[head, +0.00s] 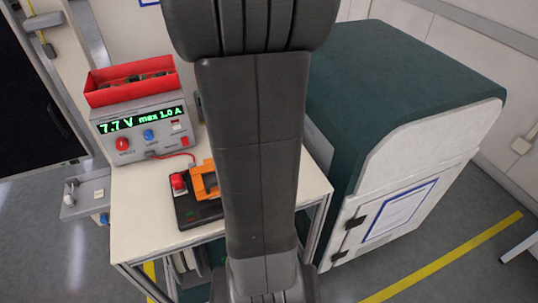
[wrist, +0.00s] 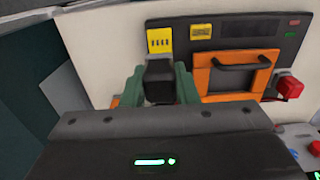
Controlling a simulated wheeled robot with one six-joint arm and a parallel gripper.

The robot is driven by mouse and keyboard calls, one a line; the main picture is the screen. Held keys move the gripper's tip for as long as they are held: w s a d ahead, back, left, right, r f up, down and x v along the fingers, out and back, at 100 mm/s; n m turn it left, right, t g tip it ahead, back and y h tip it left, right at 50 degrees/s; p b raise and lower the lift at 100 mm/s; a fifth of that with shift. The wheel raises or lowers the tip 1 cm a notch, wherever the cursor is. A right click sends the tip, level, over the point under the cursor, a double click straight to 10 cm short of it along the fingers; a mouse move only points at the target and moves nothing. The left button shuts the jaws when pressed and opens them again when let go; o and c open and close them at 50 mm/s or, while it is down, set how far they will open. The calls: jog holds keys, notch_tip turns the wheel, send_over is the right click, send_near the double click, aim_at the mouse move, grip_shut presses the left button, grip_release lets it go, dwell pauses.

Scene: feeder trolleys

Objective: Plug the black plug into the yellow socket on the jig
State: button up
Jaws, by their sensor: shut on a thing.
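In the wrist view my gripper (wrist: 159,82) has its green fingers on either side of the black plug (wrist: 160,74), shut on it. The jig (wrist: 225,58) is a black board on the pale table top. A yellow block with a row of dark slots (wrist: 160,41), which looks like the yellow socket, sits at its left end. The plug is just below this block in the picture; whether they touch I cannot tell. A smaller yellow piece (wrist: 202,31) is to its right. In the head view the jig (head: 187,211) shows partly; my arm hides the gripper, plug and socket.
An orange frame with a black handle (wrist: 233,76) and a red button (wrist: 290,88) are on the jig. A power supply (head: 142,128) reading 7.7 V carries a red bin (head: 130,84). A green and white cabinet (head: 400,90) stands right of the table (head: 140,215).

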jog(key=shift+f, duration=0.65)
jog(key=shift+f+b, duration=0.15)
jog(key=shift+b, duration=0.15)
jog(key=shift+f+b, duration=2.3)
jog(key=shift+f, duration=0.6)
jog(key=shift+f+b, duration=0.35)
jog(key=shift+f, duration=0.25)
jog(key=o, duration=1.1)
jog(key=shift+c, duration=0.2)
notch_tip(320, 180, up, 14)
jog(key=shift+f+p, duration=0.1)
jog(key=shift+p, duration=0.4)
